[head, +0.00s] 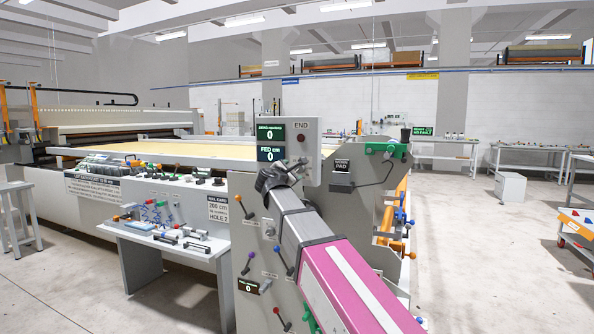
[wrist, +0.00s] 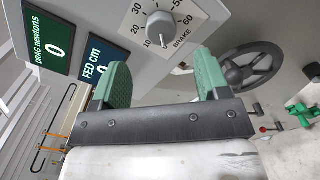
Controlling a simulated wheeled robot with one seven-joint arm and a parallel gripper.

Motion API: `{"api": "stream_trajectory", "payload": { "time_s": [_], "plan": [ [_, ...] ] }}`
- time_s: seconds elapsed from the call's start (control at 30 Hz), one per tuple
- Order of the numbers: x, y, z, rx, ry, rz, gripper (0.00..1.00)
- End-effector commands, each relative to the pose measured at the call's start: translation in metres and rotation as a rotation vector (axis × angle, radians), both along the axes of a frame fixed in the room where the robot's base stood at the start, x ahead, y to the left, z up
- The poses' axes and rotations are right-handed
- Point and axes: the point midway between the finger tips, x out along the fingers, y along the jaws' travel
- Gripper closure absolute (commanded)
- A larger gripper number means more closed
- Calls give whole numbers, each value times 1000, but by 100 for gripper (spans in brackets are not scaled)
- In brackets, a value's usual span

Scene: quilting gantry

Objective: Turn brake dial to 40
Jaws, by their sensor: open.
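The brake dial (wrist: 160,28) is a grey round knob on a white scale plate marked BRAKE, with 10 on its left and 60 on its right. Its white mark appears to point down toward the low end of the scale. My gripper (wrist: 162,60) is open, its two green fingers apart and empty, just below the dial in the wrist view and not touching it as far as I can see. In the head view my wrist hides the dial. The drag display (wrist: 55,47) and the fed display (wrist: 93,73) both read 0.
The control box (head: 308,140) with an END lamp stands above my wrist. A grey handwheel (wrist: 250,67) lies right of the fingers. Levers with coloured knobs (head: 246,262) stick out of the machine's end plate. Open floor (head: 470,270) lies to the right.

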Motion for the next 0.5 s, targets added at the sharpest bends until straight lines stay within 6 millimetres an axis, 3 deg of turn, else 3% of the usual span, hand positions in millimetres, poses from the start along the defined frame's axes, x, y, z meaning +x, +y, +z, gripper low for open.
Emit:
{"api": "stream_trajectory", "payload": {
  "time_s": [0.2, 0.5],
  "plan": [
    [41, -13, 1, 1, 0, -1, 31],
    [70, -24, 0, 3, -1, 1, 31]
  ]
}}
